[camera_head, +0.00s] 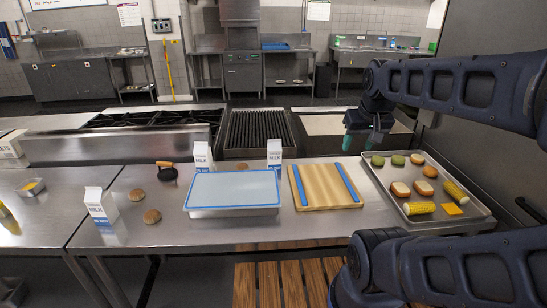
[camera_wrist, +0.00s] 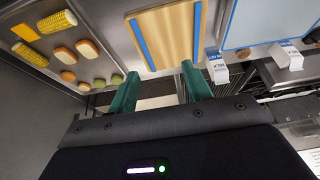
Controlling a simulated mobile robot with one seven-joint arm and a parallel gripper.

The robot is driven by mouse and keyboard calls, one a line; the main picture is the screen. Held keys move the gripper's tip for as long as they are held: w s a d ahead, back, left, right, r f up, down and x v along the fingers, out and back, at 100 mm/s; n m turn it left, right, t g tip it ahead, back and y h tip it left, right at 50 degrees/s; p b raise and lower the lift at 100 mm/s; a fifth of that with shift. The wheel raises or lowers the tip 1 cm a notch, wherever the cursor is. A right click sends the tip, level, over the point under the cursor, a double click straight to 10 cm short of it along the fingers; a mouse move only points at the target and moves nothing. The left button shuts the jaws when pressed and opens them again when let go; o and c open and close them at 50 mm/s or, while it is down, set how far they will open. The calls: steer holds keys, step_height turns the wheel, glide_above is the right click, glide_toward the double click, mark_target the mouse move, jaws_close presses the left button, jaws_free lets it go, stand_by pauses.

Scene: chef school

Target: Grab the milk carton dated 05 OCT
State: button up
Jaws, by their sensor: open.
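Three white milk cartons with blue bases stand on the steel counter. In the head view one carton (camera_head: 100,205) is at the front left. A second carton (camera_head: 202,157) is behind the left end of the covered pan, and a third carton (camera_head: 274,153) is behind its right end. The wrist view shows a carton (camera_wrist: 216,68) beside the cutting board and another carton (camera_wrist: 286,55) farther right. Their dates are too small to read. My gripper (camera_head: 365,139) is open and empty behind the cutting board, right of the third carton. Its green fingers also show in the wrist view (camera_wrist: 160,84).
A covered pan (camera_head: 233,190) lies in front of two cartons. A cutting board (camera_head: 323,186) with blue strips and a food tray (camera_head: 386,190) lie to the right. Buns (camera_head: 152,216) and a small black pot (camera_head: 167,174) are left. A grill (camera_head: 258,130) stands behind.

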steer(key=o, duration=0.6)
steer(key=m+g+h, duration=0.5)
steer(key=m, duration=1.3)
glide_above(276, 145)
steer(key=a, duration=0.4)
step_height(276, 145, down, 10)
steer(key=r, duration=0.1)
steer(key=x, duration=0.3)
steer(key=w+x, duration=0.1)
steer(key=x, duration=0.1)
steer(key=shift+a+f, duration=0.15)
steer(key=shift+a, duration=0.1)
steer(key=shift+y, duration=0.3)
steer(key=shift+w+d+x, duration=0.15)
steer(key=shift+x, duration=1.15)
steer(key=shift+w+d+x, duration=0.1)
steer(key=shift+x, duration=1.2)
